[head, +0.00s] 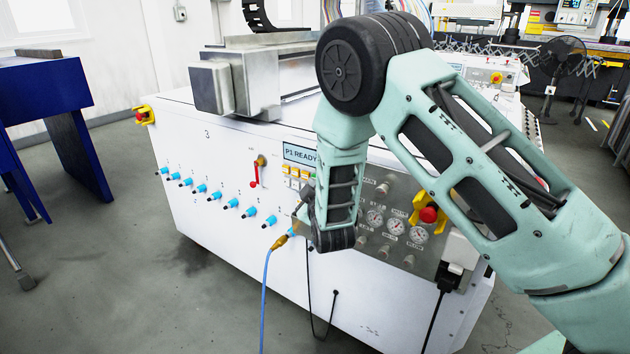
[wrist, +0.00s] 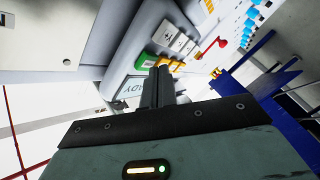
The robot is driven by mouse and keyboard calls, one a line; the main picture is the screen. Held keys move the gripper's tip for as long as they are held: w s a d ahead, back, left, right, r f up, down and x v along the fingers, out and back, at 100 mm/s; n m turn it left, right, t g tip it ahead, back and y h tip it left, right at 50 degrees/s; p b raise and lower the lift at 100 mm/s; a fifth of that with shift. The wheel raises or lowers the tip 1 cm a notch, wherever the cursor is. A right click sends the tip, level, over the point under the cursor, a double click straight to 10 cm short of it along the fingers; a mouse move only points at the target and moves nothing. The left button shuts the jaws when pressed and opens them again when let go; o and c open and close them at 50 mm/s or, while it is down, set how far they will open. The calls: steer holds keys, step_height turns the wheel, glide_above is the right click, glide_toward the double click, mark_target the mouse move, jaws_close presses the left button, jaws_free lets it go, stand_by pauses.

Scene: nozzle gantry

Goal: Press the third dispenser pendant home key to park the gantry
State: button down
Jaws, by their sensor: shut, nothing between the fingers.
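The white dispenser cabinet (head: 215,135) carries a "3" on its side. A display (head: 299,153) on it reads "P1 READY", with small yellow and white keys (head: 294,172) below, partly behind my arm. In the wrist view the keys are a green key (wrist: 146,60), several white keys with dark symbols (wrist: 178,42) and yellow keys (wrist: 176,67). I cannot tell which is the home key. My gripper (wrist: 161,75) is shut and empty, its tips over the yellow keys beside the green one. Contact cannot be told. In the head view my arm hides most of the gripper.
A red-handled lever (head: 254,172) is left of the keys, above a row of blue fittings (head: 230,203). A blue hose (head: 267,290) hangs from the front. Gauges (head: 395,225) and a red emergency stop (head: 428,214) are at right.

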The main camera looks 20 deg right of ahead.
steer(key=shift+w+d, duration=0.3)
steer(key=shift+d, duration=0.15)
stand_by(0.8)
steer(key=shift+a, duration=0.1)
steer(key=shift+s+a, duration=0.6)
steer(key=shift+a, duration=0.05)
steer(key=shift+s+a, duration=0.75)
steer(key=shift+a, duration=0.3)
steer(key=shift+s+a, duration=0.75)
steer(key=shift+a, duration=0.25)
